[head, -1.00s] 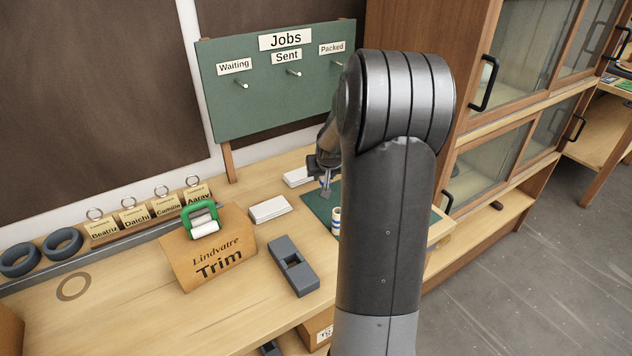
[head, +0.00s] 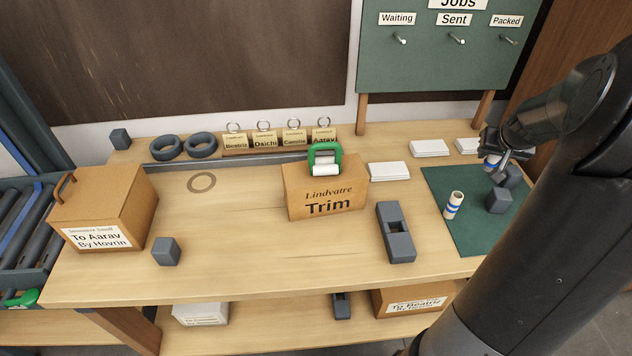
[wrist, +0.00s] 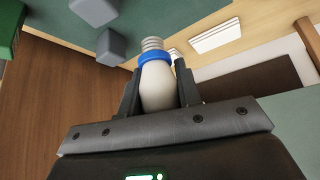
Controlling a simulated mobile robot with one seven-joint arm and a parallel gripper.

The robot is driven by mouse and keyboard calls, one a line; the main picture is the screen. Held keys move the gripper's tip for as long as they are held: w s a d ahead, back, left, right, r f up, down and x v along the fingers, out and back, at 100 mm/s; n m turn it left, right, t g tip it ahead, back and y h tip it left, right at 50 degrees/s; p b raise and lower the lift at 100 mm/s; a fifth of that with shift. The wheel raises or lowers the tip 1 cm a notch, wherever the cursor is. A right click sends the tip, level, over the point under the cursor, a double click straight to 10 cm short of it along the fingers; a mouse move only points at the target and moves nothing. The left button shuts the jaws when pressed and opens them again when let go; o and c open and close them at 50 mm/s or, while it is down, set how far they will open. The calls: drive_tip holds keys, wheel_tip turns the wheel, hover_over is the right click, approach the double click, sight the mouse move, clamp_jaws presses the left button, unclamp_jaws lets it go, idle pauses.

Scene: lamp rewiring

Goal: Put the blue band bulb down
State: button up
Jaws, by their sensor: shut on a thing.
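The blue band bulb (wrist: 157,85) is between the fingers of my gripper (wrist: 158,88) in the wrist view. It has a white glass body, a blue ring near the neck and a grey screw base pointing away from the palm. In the head view, my gripper (head: 496,160) is over the back right of the green mat (head: 452,232), with a small part of the bulb (head: 490,163) showing. My gripper is shut on the bulb. My arm covers the mat's right side, and the height above the mat is hard to tell.
Grey blocks (head: 498,201) stand on the mat close to my gripper, beside a banded white cylinder (head: 453,206). White flat boxes (head: 429,148) lie behind the mat. A slotted grey block (head: 396,232) and the Trim box (head: 327,192) stand left. Bare mat shows at the front left.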

wheel_tip(320, 180, up, 5)
drive_tip(key=shift+f, duration=0.2)
drive_tip(key=w+a+f+n+y, duration=0.1)
drive_tip(key=w+a+n+y, duration=0.3)
drive_tip(key=a, duration=1.1)
drive_tip(key=w+a+n+y, duration=0.1)
drive_tip(key=w+a+n, duration=0.55)
drive_tip(key=a, duration=0.85)
drive_tip(key=s+a+n+g+y, duration=0.1)
drive_tip(key=s+a+n+g, duration=0.15)
drive_tip(key=a, duration=0.85)
drive_tip(key=s+a+n+g+y, duration=0.1)
drive_tip(key=s+a+n+y, duration=0.2)
drive_tip(key=a, duration=0.8)
drive_tip(key=s+a+n+g, duration=0.1)
drive_tip(key=s+a+n, duration=0.25)
drive_tip(key=a, duration=0.75)
drive_tip(key=shift+n, duration=0.25)
drive_tip(key=a+f, duration=1)
drive_tip(key=f, duration=0.1)
drive_tip(key=shift+s+a+f, duration=0.1)
drive_tip(key=shift+s+a, duration=0.2)
drive_tip(key=shift+a, duration=0.1)
drive_tip(key=shift+a+f, duration=0.1)
drive_tip(key=shift+f, duration=1.95)
drive_tip(key=shift+f, duration=0.1)
